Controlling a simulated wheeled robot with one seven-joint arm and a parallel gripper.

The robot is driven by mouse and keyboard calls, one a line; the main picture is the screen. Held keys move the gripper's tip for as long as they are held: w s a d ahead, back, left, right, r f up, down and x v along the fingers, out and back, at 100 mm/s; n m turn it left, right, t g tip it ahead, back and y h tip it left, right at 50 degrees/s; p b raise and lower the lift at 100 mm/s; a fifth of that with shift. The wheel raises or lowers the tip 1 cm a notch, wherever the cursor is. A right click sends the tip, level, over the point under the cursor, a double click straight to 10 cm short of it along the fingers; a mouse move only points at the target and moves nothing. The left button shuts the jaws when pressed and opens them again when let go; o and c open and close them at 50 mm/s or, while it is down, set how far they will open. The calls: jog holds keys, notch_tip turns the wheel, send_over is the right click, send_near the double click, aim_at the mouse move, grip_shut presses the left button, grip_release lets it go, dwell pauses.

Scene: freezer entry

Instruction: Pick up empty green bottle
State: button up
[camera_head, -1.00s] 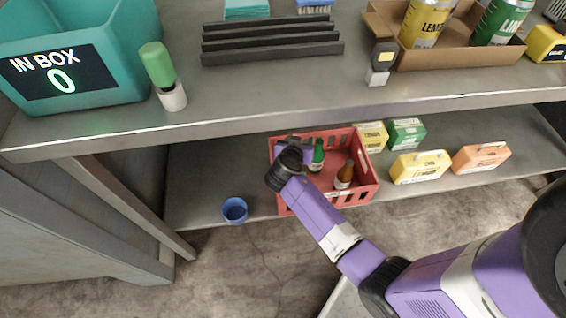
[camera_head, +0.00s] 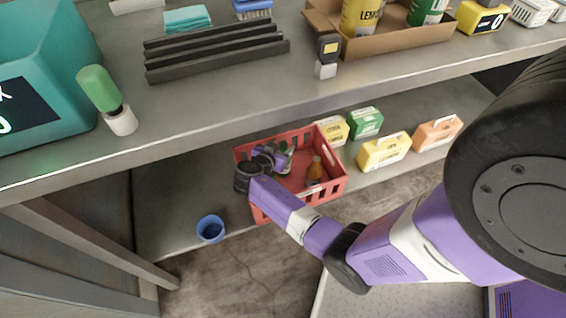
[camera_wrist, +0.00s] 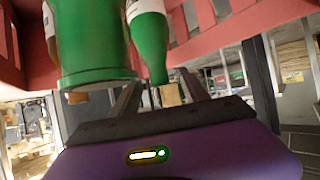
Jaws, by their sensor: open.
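The red crate (camera_head: 331,187) stands on the lower shelf. Its walls (camera_wrist: 235,25) also show in the wrist view. My gripper (camera_head: 274,157) is at the crate's left part, partly hiding what is inside. In the wrist view my gripper (camera_wrist: 160,95) is open. A green bottle (camera_wrist: 149,45) with a white label band shows there, its narrow end pointing down in the picture toward the space between the fingers. A larger green cylindrical thing (camera_wrist: 92,45) is close beside it at left, cut off by the frame. I cannot tell whether either touches a finger.
An orange-brown bottle (camera_head: 315,168) stands in the crate's right part. A blue cup (camera_head: 211,228) is left of the crate; yellow (camera_head: 384,151), green (camera_head: 366,122) and orange (camera_head: 437,133) boxes are to its right.

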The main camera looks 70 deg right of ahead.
jog(key=shift+x, duration=0.9)
jog(key=shift+c, duration=0.2)
grip_shut()
